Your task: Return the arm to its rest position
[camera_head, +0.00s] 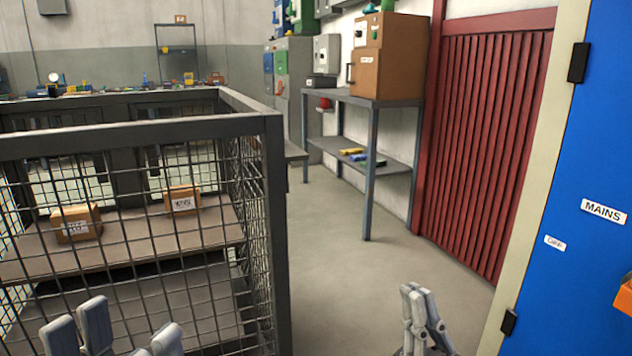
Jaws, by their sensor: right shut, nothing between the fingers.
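My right gripper (422,300) shows at the bottom, right of centre, above the bare floor. Its grey fingers point up and are shut together with nothing between them. My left gripper (122,328) shows at the bottom left, in front of the wire mesh cage. Its grey fingers stand apart with a gap between them, and I see nothing held. The lower parts of both grippers and most of both arms are outside the picture.
A mesh cage (277,200) with boxes on a shelf fills the left. A blue cabinet marked MAINS (590,130) stands close at right. Behind are a red slatted door (485,150) and a metal table (370,175) bearing a brown box (390,65). The middle floor (350,270) is clear.

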